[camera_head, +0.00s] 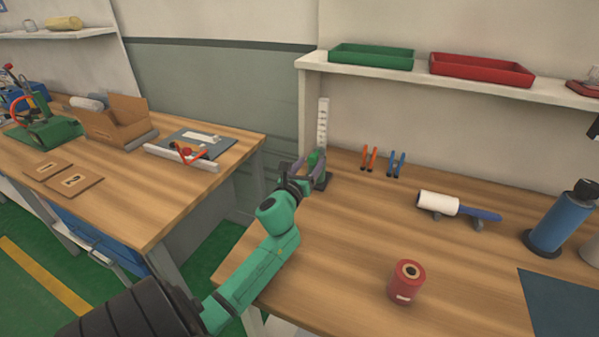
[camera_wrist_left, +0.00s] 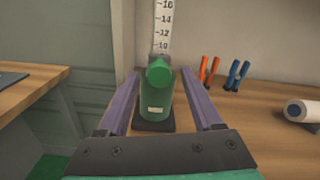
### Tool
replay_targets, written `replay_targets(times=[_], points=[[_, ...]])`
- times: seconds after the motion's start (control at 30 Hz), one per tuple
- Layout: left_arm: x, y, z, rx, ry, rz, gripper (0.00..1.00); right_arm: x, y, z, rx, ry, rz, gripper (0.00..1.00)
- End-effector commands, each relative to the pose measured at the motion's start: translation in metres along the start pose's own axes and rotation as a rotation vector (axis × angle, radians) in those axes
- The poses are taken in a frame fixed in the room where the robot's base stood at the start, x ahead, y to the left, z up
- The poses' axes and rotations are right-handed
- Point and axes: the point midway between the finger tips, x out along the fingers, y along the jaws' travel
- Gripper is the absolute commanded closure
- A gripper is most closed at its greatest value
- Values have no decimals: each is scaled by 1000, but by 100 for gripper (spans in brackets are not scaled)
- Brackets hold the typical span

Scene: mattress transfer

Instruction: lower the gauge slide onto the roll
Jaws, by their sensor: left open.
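The height gauge has a white scale (camera_head: 323,122) with numbers, standing upright on a dark base at the back left of the right-hand table; the scale also shows in the left wrist view (camera_wrist_left: 163,25). A green roll (camera_wrist_left: 157,108) with a pale label stands upright on the dark base (camera_wrist_left: 153,126). A rounded green part (camera_wrist_left: 159,71), seemingly the gauge slide, shows at the roll's top; whether they touch I cannot tell. My left gripper (camera_head: 308,166) is open, its purple fingers on either side of the green parts. My right gripper is out of view.
A red roll (camera_head: 406,283) stands near the front of this table. A blue bottle (camera_head: 560,220) stands right. A shelf (camera_head: 420,72) with trays hangs above.

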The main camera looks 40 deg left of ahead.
Motion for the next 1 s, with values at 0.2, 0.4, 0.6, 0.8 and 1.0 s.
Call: replay_targets(times=[0.2,0.4,0.6,0.8,1.0], points=[[-53,-1,-4,2,5,-2,33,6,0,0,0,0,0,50],[-105,-1,-4,0,4,-1,33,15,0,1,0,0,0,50],[-128,-3,-1,0,2,-3,33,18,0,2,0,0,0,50],[-128,-3,0,0,1,-3,33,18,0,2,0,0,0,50],[-128,-3,0,0,1,-3,33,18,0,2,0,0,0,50]])
